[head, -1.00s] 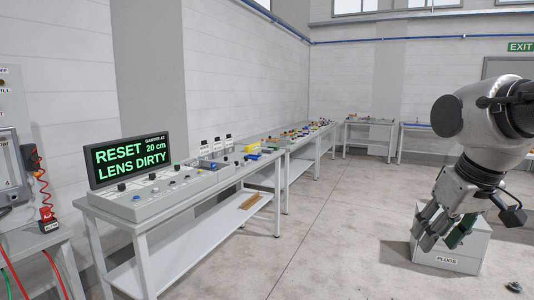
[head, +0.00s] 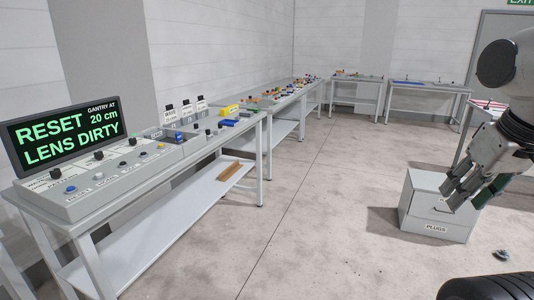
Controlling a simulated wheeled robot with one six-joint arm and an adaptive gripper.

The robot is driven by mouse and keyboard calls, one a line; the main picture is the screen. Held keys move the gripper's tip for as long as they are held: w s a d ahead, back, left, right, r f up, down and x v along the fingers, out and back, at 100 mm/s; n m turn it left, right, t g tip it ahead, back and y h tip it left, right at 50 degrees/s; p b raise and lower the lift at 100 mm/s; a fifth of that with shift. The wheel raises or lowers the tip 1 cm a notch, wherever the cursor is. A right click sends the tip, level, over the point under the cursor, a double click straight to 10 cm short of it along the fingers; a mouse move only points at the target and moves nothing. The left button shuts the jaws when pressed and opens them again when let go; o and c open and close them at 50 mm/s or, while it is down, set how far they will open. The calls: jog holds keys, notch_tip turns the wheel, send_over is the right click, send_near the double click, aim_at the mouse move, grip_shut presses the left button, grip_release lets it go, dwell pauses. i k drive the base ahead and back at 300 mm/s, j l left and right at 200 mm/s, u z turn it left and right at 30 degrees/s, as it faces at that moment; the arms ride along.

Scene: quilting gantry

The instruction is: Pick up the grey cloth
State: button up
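I cannot make out a grey cloth in the head view. My gripper (head: 468,200) hangs at the right edge, pointing down and left. Its fingers look spread, with nothing seen held between them, and a dark green part shows on the far finger. In the picture it overlaps the grey box labelled PLUGS (head: 424,216) on the floor. Much of what lies behind my arm is hidden.
A long grey bench (head: 110,208) runs along the left wall. It carries a control panel and a display (head: 66,136) reading "RESET 20 cm LENS DIRTY". A brown piece (head: 236,170) lies on its lower shelf. More tables (head: 430,88) stand at the back. The middle floor is clear; a small dark object (head: 501,255) lies at right.

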aim_at(243, 113)
jog(key=i+z, duration=0.2)
jog(key=i, duration=2.05)
jog(key=i+u, duration=0.2)
jog(key=i, duration=0.25)
jog(key=i+l+u, duration=0.25)
jog(key=i, duration=0.2)
jog(key=i+l+u, duration=0.2)
jog(key=i, duration=0.25)
jog(key=i+l+u, duration=0.2)
jog(key=i+u, duration=0.2)
jog(key=i+l+u, duration=0.6)
jog(key=l+u, duration=0.2)
